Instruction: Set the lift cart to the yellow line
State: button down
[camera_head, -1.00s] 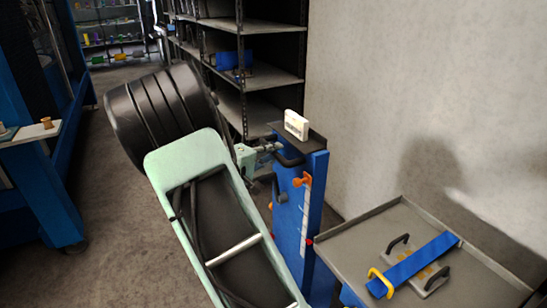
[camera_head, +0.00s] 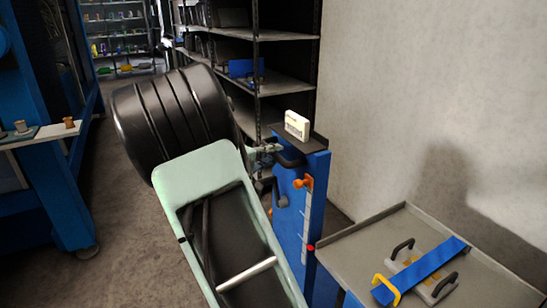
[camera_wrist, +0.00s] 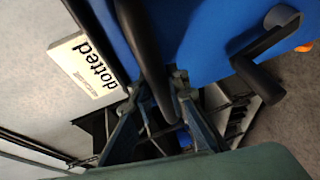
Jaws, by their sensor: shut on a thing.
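The lift cart has a blue upright column (camera_head: 318,210) and a grey tray top (camera_head: 352,252) at the lower right. A black push handle (camera_head: 289,159) sits near the column's top; it also crosses the wrist view (camera_wrist: 146,50). My gripper (camera_head: 272,148) is shut on this handle; in the wrist view its fingers (camera_wrist: 164,100) meet around the black bar. A dark crank (camera_head: 279,194) hangs below it, and shows in the wrist view (camera_wrist: 265,55). The column has a pale scale strip, an orange knob (camera_head: 303,182) and a red dot. I see no yellow line on the floor.
A white card (camera_head: 297,125) reading "dotted" stands on the column. Dark shelving (camera_head: 285,85) is behind, a wall right, a blue bench (camera_head: 62,195) left. Grey floor (camera_head: 125,215) is open at left.

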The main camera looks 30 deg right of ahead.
jog(key=shift+a, duration=0.3)
jog(key=c, duration=1.8)
grip_release()
jog(key=shift+c, duration=0.2)
jog(key=v, duration=1.2)
